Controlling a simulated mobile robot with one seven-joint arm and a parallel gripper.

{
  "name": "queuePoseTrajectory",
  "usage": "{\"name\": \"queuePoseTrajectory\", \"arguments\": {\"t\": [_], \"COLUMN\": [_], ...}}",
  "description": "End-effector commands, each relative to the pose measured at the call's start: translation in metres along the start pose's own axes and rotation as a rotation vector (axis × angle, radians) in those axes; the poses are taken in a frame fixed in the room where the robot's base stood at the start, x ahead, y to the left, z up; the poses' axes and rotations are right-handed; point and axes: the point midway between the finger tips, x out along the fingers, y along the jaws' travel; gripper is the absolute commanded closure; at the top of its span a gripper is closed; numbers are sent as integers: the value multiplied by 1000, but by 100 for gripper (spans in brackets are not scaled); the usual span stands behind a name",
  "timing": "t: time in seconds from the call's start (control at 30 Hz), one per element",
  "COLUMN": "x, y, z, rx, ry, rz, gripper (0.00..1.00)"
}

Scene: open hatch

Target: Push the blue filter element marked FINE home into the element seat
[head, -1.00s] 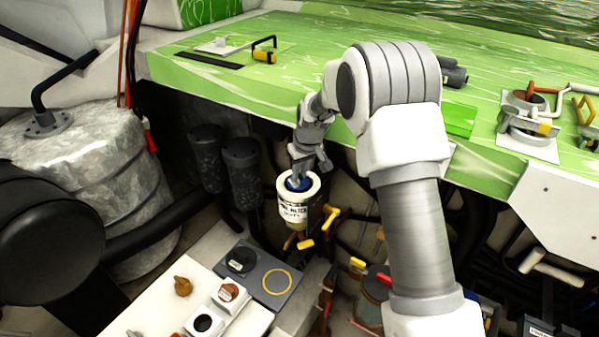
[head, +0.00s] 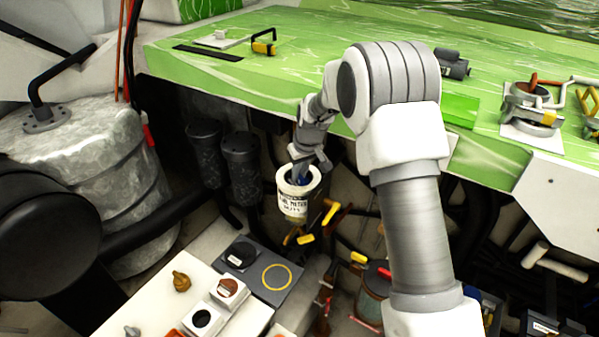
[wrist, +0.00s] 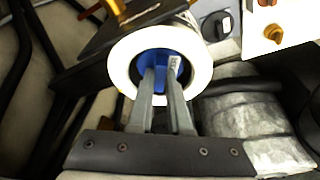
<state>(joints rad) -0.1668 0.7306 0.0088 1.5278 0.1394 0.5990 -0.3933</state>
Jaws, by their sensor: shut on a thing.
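The white cylindrical housing (head: 292,204) with a printed label stands below the green deck edge in the head view. In the wrist view its white rim (wrist: 120,68) rings the blue filter element (wrist: 152,66). The blue element sits inside the opening, and only its top shows. A small light label is on it, but I cannot read it. My gripper (wrist: 164,80) is shut on the blue element, its two fingers reaching down into the rim. In the head view my gripper (head: 302,168) is over the housing mouth. The seat inside the housing is hidden.
Yellow-handled valves (head: 331,213) stand close to the right of the housing. Two dark cylinders (head: 241,165) are to its left. A grey panel (head: 262,272) and white switch panel lie in front. The green deck (head: 300,60) overhangs behind.

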Motion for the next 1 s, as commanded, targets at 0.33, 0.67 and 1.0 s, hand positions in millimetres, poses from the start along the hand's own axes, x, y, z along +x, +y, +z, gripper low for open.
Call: {"name": "queuePoseTrajectory", "arguments": {"t": [0.33, 0.67, 1.0], "x": [9, 16, 15], "y": [0, 0, 0], "z": [3, 5, 5], "rx": [0, 0, 0], "ry": [0, 0, 0], "rz": [0, 0, 0], "gripper": [100, 80, 49]}}
